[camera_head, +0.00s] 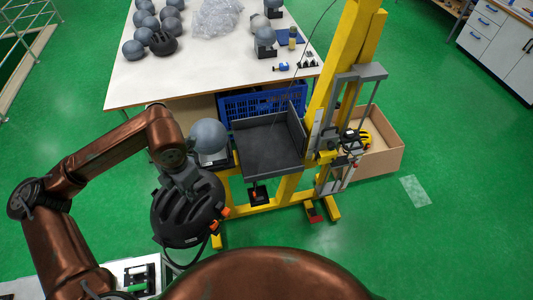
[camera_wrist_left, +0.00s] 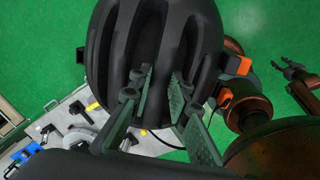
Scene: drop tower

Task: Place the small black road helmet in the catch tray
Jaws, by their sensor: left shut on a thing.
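The black road helmet (camera_head: 188,212), vented with orange clips, hangs in my left gripper (camera_head: 183,180). It is in front of and left of the catch tray, above the floor. In the left wrist view the helmet (camera_wrist_left: 155,40) fills the top middle, and the fingers of my left gripper (camera_wrist_left: 161,78) are shut on its ribs. The dark grey catch tray (camera_head: 265,150) is at the foot of the yellow drop tower, with raised walls at its back and right; I see nothing in it. My right gripper (camera_wrist_left: 291,72) shows small at the right of the wrist view, fingers apart and empty.
A grey headform (camera_head: 208,136) stands just left of the tray. The yellow tower (camera_head: 345,50) rises behind right. A blue crate (camera_head: 262,103) is behind the tray. A cardboard box (camera_head: 385,150) with a yellow helmet is to the right. A white table (camera_head: 205,65) holds several headforms.

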